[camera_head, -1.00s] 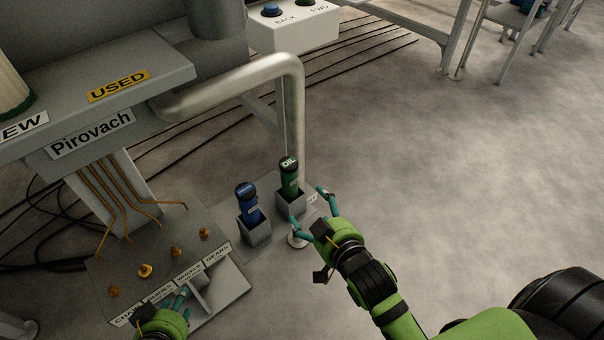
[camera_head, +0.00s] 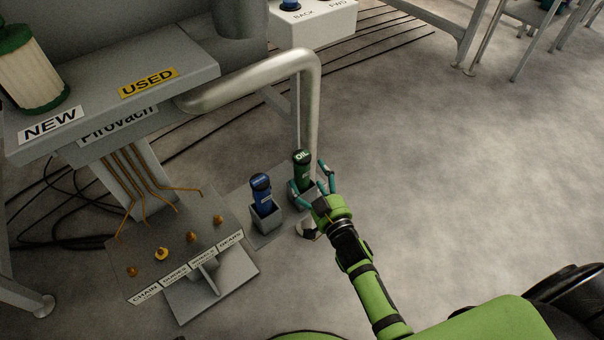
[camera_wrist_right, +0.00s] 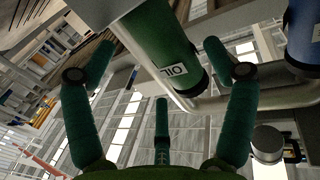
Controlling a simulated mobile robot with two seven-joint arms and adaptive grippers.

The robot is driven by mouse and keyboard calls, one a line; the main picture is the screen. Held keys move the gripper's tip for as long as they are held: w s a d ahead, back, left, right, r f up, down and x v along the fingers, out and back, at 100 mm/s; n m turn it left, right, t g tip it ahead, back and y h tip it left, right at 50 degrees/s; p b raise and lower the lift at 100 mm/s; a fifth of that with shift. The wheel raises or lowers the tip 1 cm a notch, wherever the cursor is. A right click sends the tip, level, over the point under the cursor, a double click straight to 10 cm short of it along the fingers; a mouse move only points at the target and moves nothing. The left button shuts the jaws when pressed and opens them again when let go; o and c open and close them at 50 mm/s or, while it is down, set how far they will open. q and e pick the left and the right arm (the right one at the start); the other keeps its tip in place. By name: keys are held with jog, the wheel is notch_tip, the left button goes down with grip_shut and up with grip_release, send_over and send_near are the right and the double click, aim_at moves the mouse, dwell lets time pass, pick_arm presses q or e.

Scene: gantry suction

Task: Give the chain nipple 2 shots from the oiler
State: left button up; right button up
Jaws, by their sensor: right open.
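The green oiler (camera_head: 303,167), marked OIL, stands upright in a grey holder. In the right wrist view the oiler (camera_wrist_right: 165,48) shows large, with its label facing the camera. My right gripper (camera_head: 310,178) is at the oiler's near right side, its teal fingers spread open on either side of it. No firm grip on the oiler shows. The chain nipple (camera_head: 132,271) is the leftmost brass nipple on the sloped grey panel, above the CHAIN label (camera_head: 145,294). My left gripper is out of view.
A blue bottle (camera_head: 262,192) stands in a holder left of the oiler. Other nipples (camera_head: 190,235) sit along the panel. A bent grey pipe (camera_head: 312,100) rises close behind the oiler. A shelf (camera_head: 190,68) with a filter (camera_head: 35,80) is upper left.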

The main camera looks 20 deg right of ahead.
aim_at(308, 173)
jog(key=w, duration=0.3)
jog(key=shift+w+a+r+b, duration=0.1)
jog(key=shift+w+a+b, duration=0.2)
jog(key=shift+w+a, duration=0.05)
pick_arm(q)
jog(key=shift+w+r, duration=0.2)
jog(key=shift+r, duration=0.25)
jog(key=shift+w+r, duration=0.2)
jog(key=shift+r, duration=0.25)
pick_arm(e)
jog(key=c, duration=1.5)
jog(key=shift+r, duration=0.1)
jog(key=shift+c, duration=0.3)
jog(key=shift+r, duration=0.1)
